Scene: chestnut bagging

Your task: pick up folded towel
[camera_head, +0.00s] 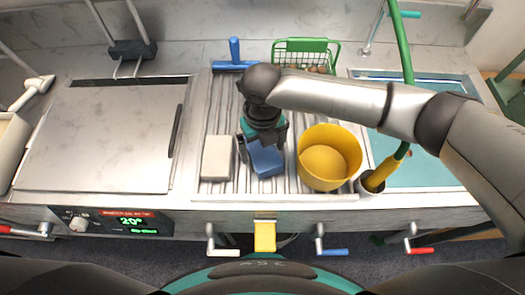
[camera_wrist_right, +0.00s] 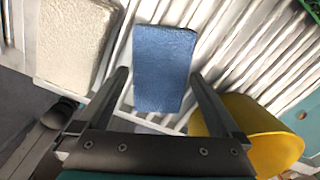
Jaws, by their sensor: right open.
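A blue, flat rectangular block with a soft, textured surface (camera_head: 266,160) lies on the ribbed metal drainer. It also shows in the right wrist view (camera_wrist_right: 163,60). A beige, cloth-like block (camera_head: 217,158) lies just left of it, and in the wrist view (camera_wrist_right: 75,42) it is at upper left. I cannot tell for sure which one is the folded towel. My right gripper (camera_head: 263,148) is over the blue block. In the wrist view its open fingers (camera_wrist_right: 160,76) are on either side of the blue block, with nothing visibly gripped. My left gripper is not in view.
A yellow bucket (camera_head: 339,138) stands close right of the blue block. A green basket (camera_head: 303,47) and a blue-handled tool (camera_head: 235,57) are behind. A metal lid (camera_head: 105,140) covers the left counter. A teal basin (camera_head: 425,165) is at right.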

